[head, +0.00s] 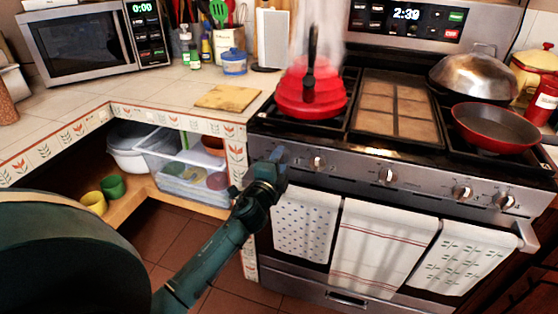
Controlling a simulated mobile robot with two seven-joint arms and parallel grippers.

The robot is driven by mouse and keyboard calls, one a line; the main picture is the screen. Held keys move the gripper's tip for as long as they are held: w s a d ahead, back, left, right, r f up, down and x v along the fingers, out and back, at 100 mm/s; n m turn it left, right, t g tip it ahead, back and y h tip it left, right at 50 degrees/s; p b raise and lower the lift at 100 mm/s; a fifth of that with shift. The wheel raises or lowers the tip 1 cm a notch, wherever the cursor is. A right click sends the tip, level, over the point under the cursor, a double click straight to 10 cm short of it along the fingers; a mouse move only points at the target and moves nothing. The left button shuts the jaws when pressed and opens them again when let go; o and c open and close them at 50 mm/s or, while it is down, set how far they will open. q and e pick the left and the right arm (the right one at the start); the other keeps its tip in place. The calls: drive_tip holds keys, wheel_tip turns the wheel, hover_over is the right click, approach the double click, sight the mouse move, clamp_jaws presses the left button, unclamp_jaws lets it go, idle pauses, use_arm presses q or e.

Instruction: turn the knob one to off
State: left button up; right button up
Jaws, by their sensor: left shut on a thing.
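My left gripper (276,158) is at the far left end of the stove's front control panel (350,169). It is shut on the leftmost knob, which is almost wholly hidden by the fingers. The other silver knobs show to the right, the nearest one (317,163) just beside the gripper. A red kettle (310,91) stands on the left burner with steam rising over it. The knob's marking cannot be read. My right gripper is not in view.
Towels (304,225) hang on the oven handle below the panel. A red pan (495,128) and a domed silver lid (473,74) are on the right burners. A cutting board (228,98) lies on the counter left of the stove. Open shelves (140,204) sit below the counter.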

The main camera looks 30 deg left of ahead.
use_arm(q)
drive_tip(key=shift+m, duration=0.6)
drive_tip(key=o, duration=1)
drive_tip(key=shift+c, duration=0.2)
